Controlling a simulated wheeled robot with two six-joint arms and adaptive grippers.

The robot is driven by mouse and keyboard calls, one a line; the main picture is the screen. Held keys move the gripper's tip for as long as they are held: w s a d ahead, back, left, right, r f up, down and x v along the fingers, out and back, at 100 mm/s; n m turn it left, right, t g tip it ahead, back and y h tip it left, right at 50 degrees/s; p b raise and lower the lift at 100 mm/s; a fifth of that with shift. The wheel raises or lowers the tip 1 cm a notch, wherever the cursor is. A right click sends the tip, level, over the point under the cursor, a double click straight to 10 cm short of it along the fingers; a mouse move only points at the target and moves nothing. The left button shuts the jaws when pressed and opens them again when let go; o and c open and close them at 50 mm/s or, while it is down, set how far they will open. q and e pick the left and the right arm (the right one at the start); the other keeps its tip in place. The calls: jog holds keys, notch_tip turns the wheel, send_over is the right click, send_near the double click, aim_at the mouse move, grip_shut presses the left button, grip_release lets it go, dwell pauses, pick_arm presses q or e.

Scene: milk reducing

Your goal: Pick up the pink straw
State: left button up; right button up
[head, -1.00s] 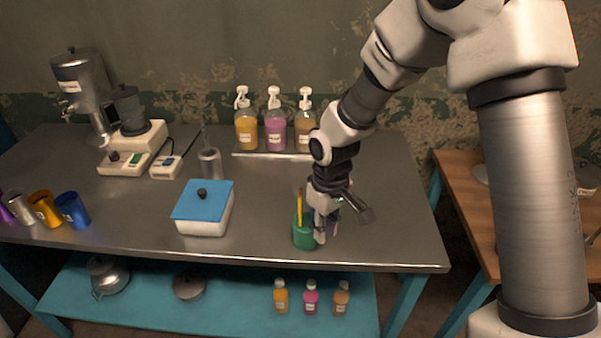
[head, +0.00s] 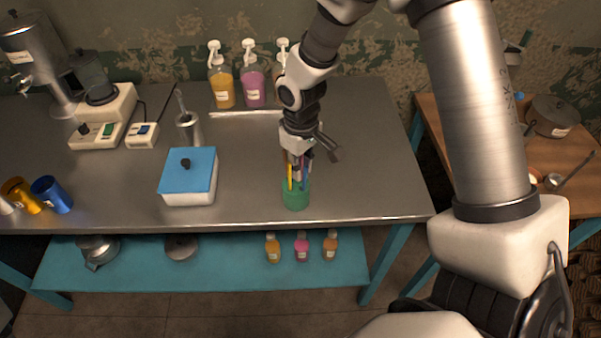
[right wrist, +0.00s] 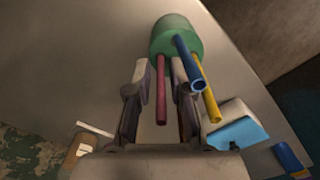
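The green cup (head: 295,199) stands upright near the table's front edge and holds straws. In the right wrist view the cup (right wrist: 176,36) is beyond the fingertips. The pink straw (right wrist: 161,92) leans out of it and lies between my two right fingers, with gaps on both sides. A blue straw (right wrist: 188,62) and a yellow straw (right wrist: 208,98) are to the right of the pink one. My right gripper (right wrist: 157,78) is open; in the head view it (head: 297,163) is at the straw tops, just above the cup. I cannot make out the pink straw clearly there. My left gripper is out of view.
A white box with a blue lid (head: 188,178) stands left of the cup. Pump bottles (head: 253,86) are at the back. Metal cups (head: 52,194) are at the left. A lower shelf (head: 208,265) holds small bottles. The table right of the cup is clear.

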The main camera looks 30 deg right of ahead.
jog(key=shift+s+r, duration=0.15)
jog(key=shift+s, duration=0.05)
grip_shut()
jog(key=shift+w, duration=0.1)
